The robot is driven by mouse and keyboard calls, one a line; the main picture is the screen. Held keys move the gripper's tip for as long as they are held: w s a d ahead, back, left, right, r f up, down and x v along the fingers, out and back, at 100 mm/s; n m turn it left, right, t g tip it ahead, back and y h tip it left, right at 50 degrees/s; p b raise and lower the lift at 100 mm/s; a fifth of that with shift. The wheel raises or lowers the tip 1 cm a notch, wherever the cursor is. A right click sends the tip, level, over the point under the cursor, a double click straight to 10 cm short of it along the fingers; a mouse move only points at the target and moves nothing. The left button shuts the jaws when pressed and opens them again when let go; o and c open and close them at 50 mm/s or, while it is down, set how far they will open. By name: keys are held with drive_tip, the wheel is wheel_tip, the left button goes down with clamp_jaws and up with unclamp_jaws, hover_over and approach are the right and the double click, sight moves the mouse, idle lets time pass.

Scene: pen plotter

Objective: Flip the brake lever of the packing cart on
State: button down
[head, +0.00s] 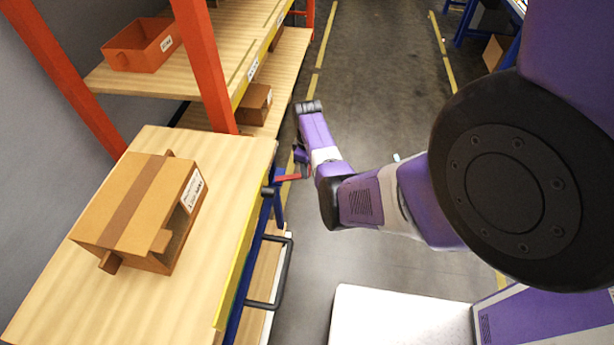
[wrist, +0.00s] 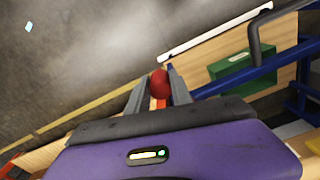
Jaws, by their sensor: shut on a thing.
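The packing cart (head: 190,300) stands at the left in the head view, with a wooden top, a yellow edge strip and a blue frame. Its brake lever (head: 289,178) is red and sticks out at the cart's far right corner. In the wrist view the lever's red rounded end (wrist: 159,84) sits between the two grey fingers. My gripper (wrist: 158,76) is shut on this end. In the head view my arm partly hides the gripper and the lever's tip. The lever's pivot is not clear in either view.
An open cardboard box (head: 130,225) lies on the cart top. A black handle (head: 284,272) juts from the cart's side. An orange-posted shelf (head: 205,65) stands just beyond the cart. A green box (wrist: 242,70) rests on the cart's lower deck. The grey floor aisle (head: 385,75) is clear.

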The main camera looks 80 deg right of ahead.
drive_tip(key=shift+w+d+n+b, duration=0.35)
drive_tip(key=shift+d+n+b, duration=0.05)
drive_tip(key=shift+d+n, duration=0.45)
drive_tip(key=c, duration=1.1)
unclamp_jaws()
drive_tip(key=shift+r, duration=0.1)
wheel_tip(320, 180, up, 8)
drive_tip(key=shift+f+p, duration=0.2)
drive_tip(key=shift+p, duration=0.1)
